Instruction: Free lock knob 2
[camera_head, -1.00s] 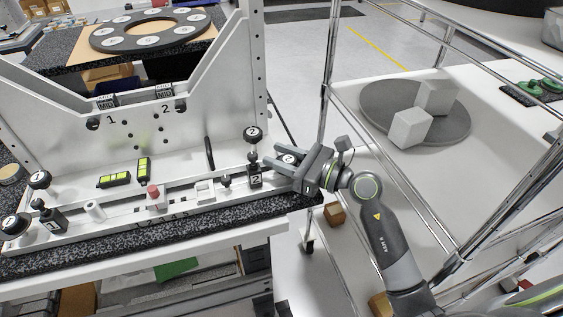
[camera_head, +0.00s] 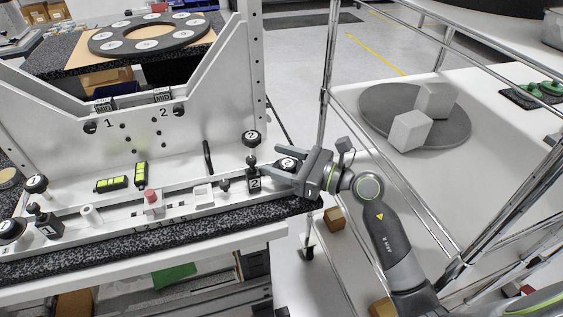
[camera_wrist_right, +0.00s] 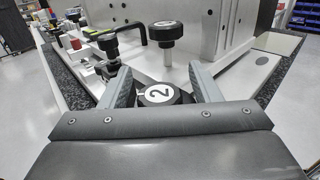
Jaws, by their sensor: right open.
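A black knob with a white disc marked 2 (camera_head: 287,163) is at the right end of the fixture rail; it also shows in the right wrist view (camera_wrist_right: 158,94). My right gripper (camera_head: 272,170) is open around it, one finger on each side. In the wrist view there seem to be gaps between the knob and the fingers. My left gripper is not in view.
The white mirror fixture (camera_head: 200,130) rises behind the rail, with a black handle (camera_head: 208,157). Matching knobs marked 1 (camera_head: 36,184) are at the left end. Yellow-green levels (camera_head: 111,184) lie on the ledge. A wire rack (camera_head: 327,110) stands close to the right of my gripper.

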